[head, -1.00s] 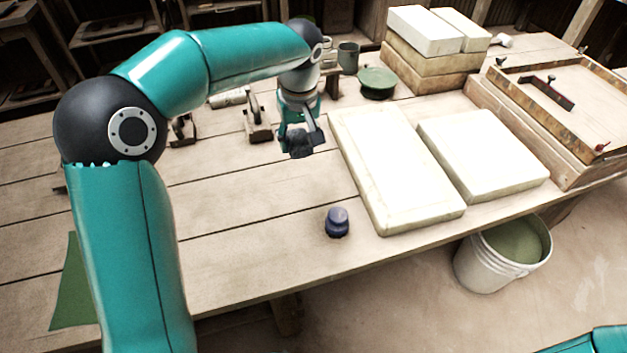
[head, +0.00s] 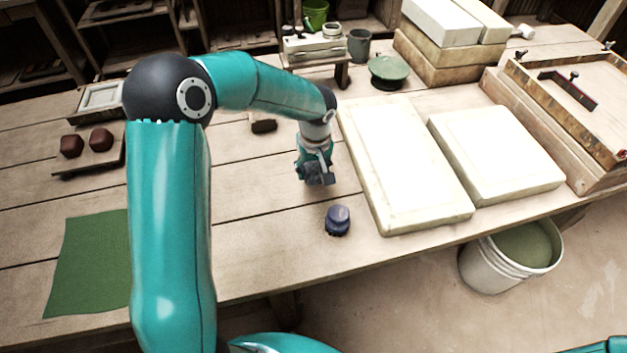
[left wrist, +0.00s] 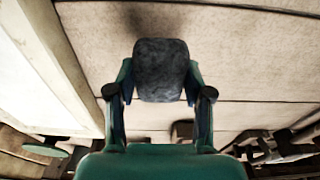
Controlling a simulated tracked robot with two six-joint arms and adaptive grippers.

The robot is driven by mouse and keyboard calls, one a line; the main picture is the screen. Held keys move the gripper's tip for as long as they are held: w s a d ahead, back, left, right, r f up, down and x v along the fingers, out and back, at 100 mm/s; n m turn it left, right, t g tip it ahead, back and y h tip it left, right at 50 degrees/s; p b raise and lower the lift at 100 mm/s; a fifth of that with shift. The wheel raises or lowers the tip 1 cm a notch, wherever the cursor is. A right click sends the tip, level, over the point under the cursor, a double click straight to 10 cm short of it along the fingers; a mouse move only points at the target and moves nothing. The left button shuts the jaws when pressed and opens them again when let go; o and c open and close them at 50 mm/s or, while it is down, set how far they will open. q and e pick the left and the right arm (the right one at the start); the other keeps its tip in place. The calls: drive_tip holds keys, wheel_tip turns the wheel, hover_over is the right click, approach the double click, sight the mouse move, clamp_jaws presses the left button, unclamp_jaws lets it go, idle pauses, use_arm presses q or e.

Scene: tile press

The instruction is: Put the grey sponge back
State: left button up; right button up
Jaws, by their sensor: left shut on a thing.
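My left gripper (head: 317,174) is shut on the grey sponge. In the left wrist view the sponge (left wrist: 162,70) is a dark grey, speckled block with rounded corners, held between the two fingers (left wrist: 160,92). In the head view the sponge is small, dark and partly hidden by the gripper, over the wooden table (head: 262,225) just left of the long pale slab. It seems to be above the tabletop; the exact height is hard to tell. My right gripper is out of view.
A dark blue round object (head: 338,220) stands just in front of the gripper. Two pale slabs (head: 405,165) (head: 497,155) lie to the right. A green mat (head: 92,262) lies front left. A white bucket (head: 490,268) stands below the table edge. The table's front middle is clear.

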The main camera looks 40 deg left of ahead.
sight(315, 173)
use_arm(q)
drive_tip(key=shift+f, duration=2.35)
drive_tip(key=o, duration=1.1)
drive_tip(key=r, duration=0.4)
drive_tip(key=s+d+r, duration=0.1)
drive_tip(key=r, duration=0.7)
drive_tip(key=shift+s+d, duration=0.15)
drive_tip(key=shift+d, duration=0.05)
